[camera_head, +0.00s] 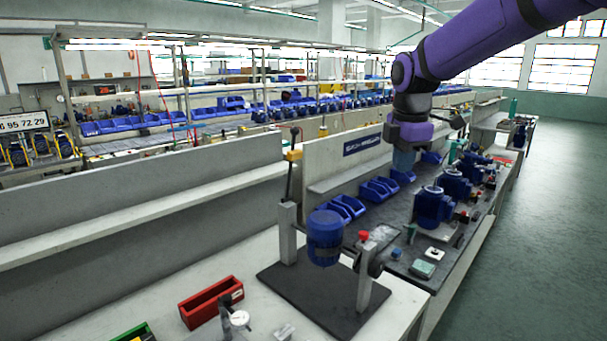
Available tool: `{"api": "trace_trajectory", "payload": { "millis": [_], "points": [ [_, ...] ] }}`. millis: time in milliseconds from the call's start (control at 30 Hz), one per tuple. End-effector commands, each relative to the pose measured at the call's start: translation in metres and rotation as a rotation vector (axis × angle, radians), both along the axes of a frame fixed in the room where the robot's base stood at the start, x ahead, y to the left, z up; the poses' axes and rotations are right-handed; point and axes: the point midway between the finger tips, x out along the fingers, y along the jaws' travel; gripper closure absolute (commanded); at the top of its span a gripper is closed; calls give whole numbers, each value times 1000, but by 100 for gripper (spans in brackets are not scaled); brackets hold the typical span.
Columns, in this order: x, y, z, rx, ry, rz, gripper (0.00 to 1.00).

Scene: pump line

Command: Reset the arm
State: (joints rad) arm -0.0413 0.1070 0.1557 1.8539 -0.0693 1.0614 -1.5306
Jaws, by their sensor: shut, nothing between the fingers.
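My purple arm comes in from the top right and bends down at its elbow-like joint. My gripper (404,163) hangs at its end, above the far workbench and in front of the grey back panel. Its fingers are small and hard to make out; it looks shut and empty. It is apart from the things on the bench below.
A blue motor (324,238) is held in a stand on a dark plate (293,291) on the near bench. A red bin (211,301) stands left of it. Blue pumps (434,206) and blue bins (379,190) line the far bench. The floor (540,220) at right is clear.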

Motion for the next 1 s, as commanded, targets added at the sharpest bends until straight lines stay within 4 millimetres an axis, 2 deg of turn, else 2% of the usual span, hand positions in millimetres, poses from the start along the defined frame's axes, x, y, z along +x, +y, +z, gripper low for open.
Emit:
{"api": "trace_trajectory", "payload": {
  "millis": [33,200,433,633,800,1000],
  "points": [
    [-18,-6,10,8,-22,-79,100],
    [-70,-25,29,55,-83,-367,100],
    [-142,-48,40,149,-161,-753,100],
    [-204,-64,37,260,-216,-1085,100],
    [-252,-75,25,373,-247,-1357,100],
    [-291,-83,9,483,-259,-1594,100]
  ]
}}
